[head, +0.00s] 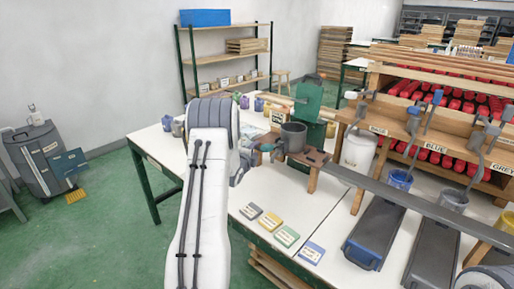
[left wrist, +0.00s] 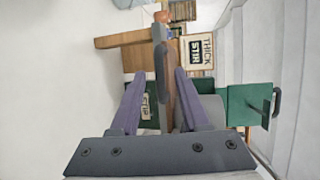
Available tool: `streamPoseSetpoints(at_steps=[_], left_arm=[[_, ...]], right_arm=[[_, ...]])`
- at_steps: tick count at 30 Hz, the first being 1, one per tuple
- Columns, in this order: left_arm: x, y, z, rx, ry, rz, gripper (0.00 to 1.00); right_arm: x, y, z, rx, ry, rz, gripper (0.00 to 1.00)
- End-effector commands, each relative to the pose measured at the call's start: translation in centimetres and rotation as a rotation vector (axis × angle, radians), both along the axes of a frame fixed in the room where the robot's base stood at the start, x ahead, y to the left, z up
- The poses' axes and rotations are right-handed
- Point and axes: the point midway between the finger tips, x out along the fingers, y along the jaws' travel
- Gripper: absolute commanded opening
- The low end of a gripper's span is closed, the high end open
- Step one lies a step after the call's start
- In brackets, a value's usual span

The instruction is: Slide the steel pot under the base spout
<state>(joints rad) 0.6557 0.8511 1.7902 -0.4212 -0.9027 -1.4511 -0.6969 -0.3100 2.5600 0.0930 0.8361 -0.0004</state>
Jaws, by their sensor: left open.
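My left gripper (head: 265,148) is at the pot's left side in the head view, partly hidden by my own white arm. In the left wrist view its two fingers (left wrist: 156,98) are apart, with a dark narrow bar (left wrist: 161,72) seen between them; I cannot tell whether they touch it. My right gripper is not in view.
A white bucket (head: 358,151), a blue cup (head: 400,179) and a grey cup (head: 453,200) hang or stand right of the pot. Coloured cards (head: 287,236) lie on the white table (head: 300,205). Small jars stand behind my arm.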

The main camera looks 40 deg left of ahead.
Motion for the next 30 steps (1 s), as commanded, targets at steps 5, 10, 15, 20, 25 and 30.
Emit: streamPoseSetpoints(at_steps=[5,10,15,20,25,30], left_arm=[[1.9,0.6,-0.4,-0.001,0.001,-0.001,0.46],[2.6,0.8,-0.6,-0.002,0.000,0.000,0.46],[2.6,0.9,-0.6,-0.002,0.000,0.000,0.46],[2.6,0.9,-0.6,-0.002,0.000,0.000,0.15],[2.6,0.9,-0.6,-0.002,0.001,0.001,0.00],[2.6,0.9,-0.6,-0.002,0.001,0.001,0.00]], right_arm=[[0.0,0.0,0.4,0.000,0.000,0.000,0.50],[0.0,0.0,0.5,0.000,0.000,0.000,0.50],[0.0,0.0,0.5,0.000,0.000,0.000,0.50],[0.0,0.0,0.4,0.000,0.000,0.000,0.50],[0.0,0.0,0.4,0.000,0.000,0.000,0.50],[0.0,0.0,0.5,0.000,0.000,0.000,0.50]])
